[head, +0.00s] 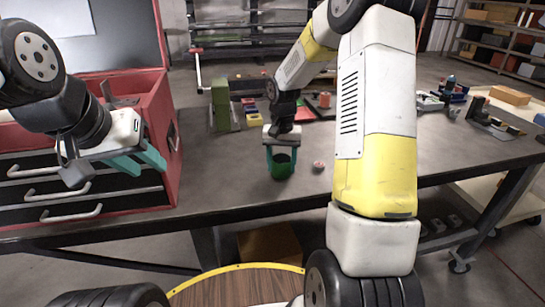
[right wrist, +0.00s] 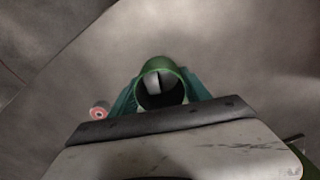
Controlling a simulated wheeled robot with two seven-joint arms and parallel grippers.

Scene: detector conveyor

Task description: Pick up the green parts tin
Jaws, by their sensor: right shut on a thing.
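The green parts tin (head: 281,171) is a small open-topped cylinder near the front of the table in the head view. My right gripper (head: 282,160) comes down over it from above, with its teal fingers on either side, shut on the tin. In the right wrist view the tin's green rim (right wrist: 160,64) shows between the fingers, with a pale shape inside its dark opening. I cannot tell whether its base touches the table. My left gripper (head: 148,165) is open and empty, in front of the red tool chest at the left.
A small red-and-white roll (head: 319,165) lies just right of the tin; it also shows in the right wrist view (right wrist: 99,113). Behind stand a green block (head: 221,105) and coloured bins (head: 252,113). The red tool chest (head: 163,110) bounds the left side.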

